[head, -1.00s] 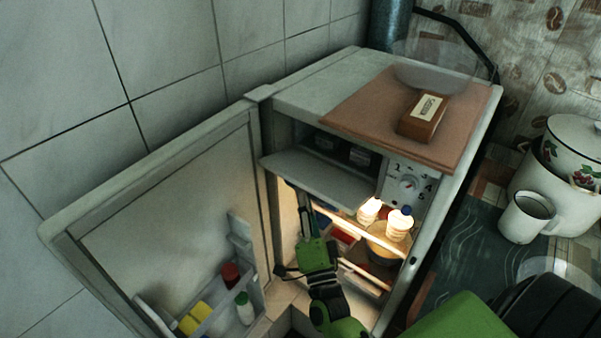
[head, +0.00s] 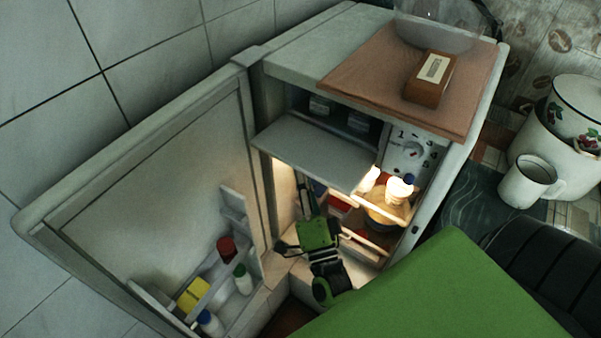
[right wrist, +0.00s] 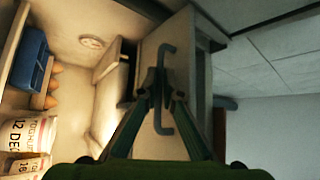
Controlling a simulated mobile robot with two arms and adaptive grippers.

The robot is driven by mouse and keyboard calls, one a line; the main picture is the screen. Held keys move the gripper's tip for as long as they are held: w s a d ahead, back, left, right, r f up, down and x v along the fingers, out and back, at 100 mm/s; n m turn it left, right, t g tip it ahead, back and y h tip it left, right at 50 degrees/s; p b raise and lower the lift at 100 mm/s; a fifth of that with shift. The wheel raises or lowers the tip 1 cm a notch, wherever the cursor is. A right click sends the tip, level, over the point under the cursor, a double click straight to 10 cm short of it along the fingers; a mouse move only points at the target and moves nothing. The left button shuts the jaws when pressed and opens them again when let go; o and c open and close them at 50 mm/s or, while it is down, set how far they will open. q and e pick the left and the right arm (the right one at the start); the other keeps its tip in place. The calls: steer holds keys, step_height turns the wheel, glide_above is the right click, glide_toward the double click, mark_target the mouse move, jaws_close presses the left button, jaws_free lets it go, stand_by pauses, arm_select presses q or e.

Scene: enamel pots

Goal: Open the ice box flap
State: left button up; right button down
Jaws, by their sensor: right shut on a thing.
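The pale ice box flap (head: 315,150) is tilted out and down below the ice compartment at the top of the open fridge; the compartment's inside shows above it. My right gripper (head: 304,190) reaches up from below to the flap's front edge, its fingertips partly hidden under the flap in the head view. In the right wrist view the flap (right wrist: 184,65) carries a dark bent handle (right wrist: 166,125), and my right gripper (right wrist: 158,85) is shut on it. My left gripper is not in view.
The fridge door (head: 150,185) stands wide open at left, with bottles in its shelf. A lit bulb-like jar (head: 398,190) and other food sit below the flap. A dial (head: 408,150) is right of the compartment. A brown box (head: 429,80) lies on top.

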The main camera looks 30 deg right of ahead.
steer(key=c, duration=2.2)
jaws_free()
steer(key=shift+d+r, duration=0.35)
steer(key=shift+d, duration=0.15)
steer(key=shift+w+d+f, duration=0.1)
steer(key=shift+w+d, duration=0.05)
steer(key=shift+s+f, duration=0.2)
steer(key=v, duration=1.2)
steer(key=shift+w+a, duration=0.15)
steer(key=shift+a, duration=0.15)
